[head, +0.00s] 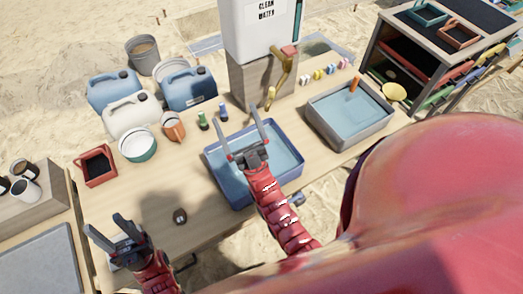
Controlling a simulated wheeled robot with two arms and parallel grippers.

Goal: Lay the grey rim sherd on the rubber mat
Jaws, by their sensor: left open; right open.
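A small dark grey piece (180,216) lies on the wooden table's front part; it may be the grey rim sherd, but it is too small to be sure. A flat grey surface (38,272) at the lower left may be the rubber mat; I cannot tell. My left gripper (103,222) is open and empty, left of the dark piece and apart from it. My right gripper (236,115) is open and empty, with its fingers over the blue basin (208,165) and its far edge.
A grey water basin (378,133) stands right of the blue one. A red tray (80,167), a white-green bowl (137,157), an orange jug (173,127) and several jerrycans (113,88) line the back left. A water tank (245,45) stands behind. The table around the dark piece is clear.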

